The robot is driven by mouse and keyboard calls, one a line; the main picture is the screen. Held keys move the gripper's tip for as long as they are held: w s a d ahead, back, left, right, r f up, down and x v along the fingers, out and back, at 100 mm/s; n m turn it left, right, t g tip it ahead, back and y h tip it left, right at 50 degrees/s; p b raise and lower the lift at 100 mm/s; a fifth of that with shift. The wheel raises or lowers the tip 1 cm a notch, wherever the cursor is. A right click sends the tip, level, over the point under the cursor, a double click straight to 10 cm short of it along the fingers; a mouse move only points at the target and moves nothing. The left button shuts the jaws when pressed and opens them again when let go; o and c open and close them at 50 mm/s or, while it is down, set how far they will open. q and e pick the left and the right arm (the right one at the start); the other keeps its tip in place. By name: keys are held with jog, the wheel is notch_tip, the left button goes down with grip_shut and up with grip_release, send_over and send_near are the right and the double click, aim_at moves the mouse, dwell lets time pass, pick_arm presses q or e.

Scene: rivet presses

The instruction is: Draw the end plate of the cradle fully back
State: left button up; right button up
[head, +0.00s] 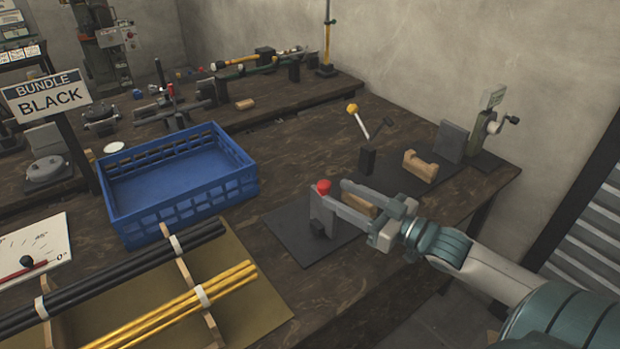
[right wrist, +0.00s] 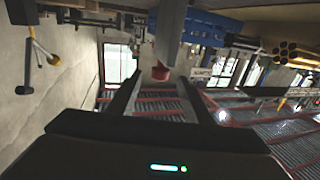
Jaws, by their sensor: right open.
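The end plate (head: 321,214) is an upright grey plate near the left end of a dark base plate (head: 283,232). A red knob (head: 323,187) sits by its upper edge. My right gripper (head: 339,189) is open, with its fingers pointing at the knob from the right. In the right wrist view the red knob (right wrist: 160,71) shows between the tips of the spread fingers (right wrist: 159,80); I cannot tell whether they touch it. The grey plate (right wrist: 171,32) shows beyond it. A wooden cradle block (head: 358,205) is partly hidden behind the fingers; another wooden block (head: 420,166) stands farther right. My left gripper is out of view.
A blue crate (head: 180,208) stands left of the base. Black and yellow rods (head: 215,285) lie in front. A yellow-knobbed lever (head: 352,108) rises behind the cradle. A second grey plate (head: 452,141) and a green device (head: 486,128) stand at the right end.

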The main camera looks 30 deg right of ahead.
aim_at(318, 183)
jog(key=p+x, duration=0.1)
jog(key=x, duration=0.8)
jog(key=shift+w+a, duration=0.2)
jog(key=shift+w, duration=0.1)
grip_shut()
